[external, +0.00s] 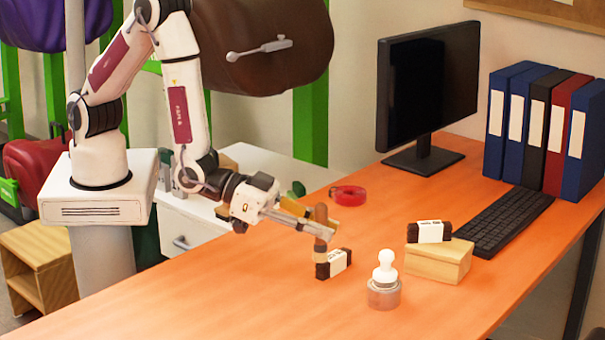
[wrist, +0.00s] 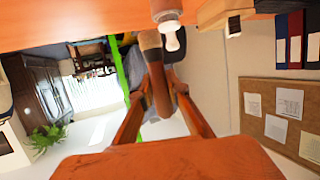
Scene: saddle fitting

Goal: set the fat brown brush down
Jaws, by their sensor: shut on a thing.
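The fat brown brush (external: 320,214) is held upright in my gripper (external: 322,231), with its rounded brown handle above the fingers. Its lower end hangs close to the table, right by a dark block with a white label (external: 338,263); I cannot tell whether it touches the table or the block. In the wrist view the brush (wrist: 160,90) sits between the two fingers of my gripper (wrist: 165,88), its paler band and end pointing toward the orange table (wrist: 60,25).
A white-knobbed jar (external: 384,292) stands right of the brush. Behind it, another labelled block (external: 428,232) lies on a wooden box (external: 438,261). A red ring-like item (external: 348,195), monitor (external: 428,85), keyboard (external: 512,220) and binders (external: 540,125) are further back. The front-left table is clear.

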